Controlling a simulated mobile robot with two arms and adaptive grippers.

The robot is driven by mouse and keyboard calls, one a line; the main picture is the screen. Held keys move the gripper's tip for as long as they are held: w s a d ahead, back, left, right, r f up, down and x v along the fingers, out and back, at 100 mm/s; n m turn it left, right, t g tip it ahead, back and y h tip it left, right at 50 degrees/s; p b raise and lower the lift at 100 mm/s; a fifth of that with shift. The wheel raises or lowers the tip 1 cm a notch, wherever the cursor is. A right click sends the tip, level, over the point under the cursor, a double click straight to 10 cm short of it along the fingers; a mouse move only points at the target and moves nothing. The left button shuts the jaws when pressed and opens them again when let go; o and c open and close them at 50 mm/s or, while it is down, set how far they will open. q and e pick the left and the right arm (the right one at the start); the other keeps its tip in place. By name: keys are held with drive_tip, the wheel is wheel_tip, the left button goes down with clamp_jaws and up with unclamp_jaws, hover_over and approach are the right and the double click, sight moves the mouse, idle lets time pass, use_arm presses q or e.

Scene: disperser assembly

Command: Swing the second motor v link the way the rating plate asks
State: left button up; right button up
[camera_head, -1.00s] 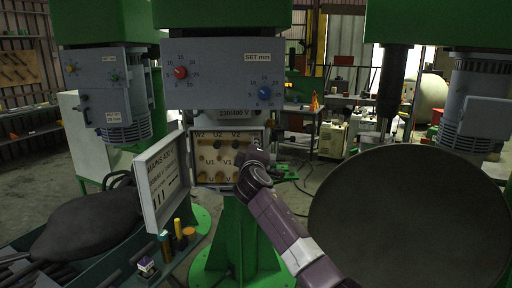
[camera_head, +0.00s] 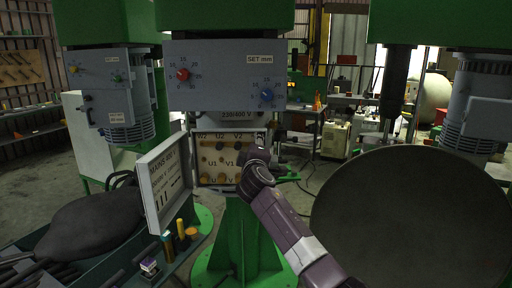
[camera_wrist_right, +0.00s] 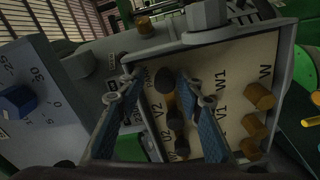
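The open terminal box (camera_head: 194,170) hangs under the middle machine head, its cream board marked W2, U2, V2, U1, V1 and U, V. The rating plate (camera_head: 237,114) above it reads 230/400 V. The open lid (camera_head: 163,183) at its left reads MAINS 400 V with link drawings. My right gripper (camera_head: 255,158) covers the board's right side. In the wrist view its blue fingers (camera_wrist_right: 163,97) are apart, on either side of a dark post (camera_wrist_right: 165,80) near V2. Brass posts (camera_wrist_right: 258,96) stand by W. I cannot tell which piece is the second link.
A grey panel (camera_head: 222,75) with red and blue knobs sits above the box. A large dark disc (camera_head: 410,220) stands at the right. Small coloured items (camera_head: 181,229) stand on a bench edge below the lid. Another grey control unit (camera_head: 105,85) is at left.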

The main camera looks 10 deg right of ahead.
drive_tip(key=s+a, duration=0.2)
drive_tip(key=s, duration=1)
idle(0.3)
drive_tip(key=shift+f, duration=0.2)
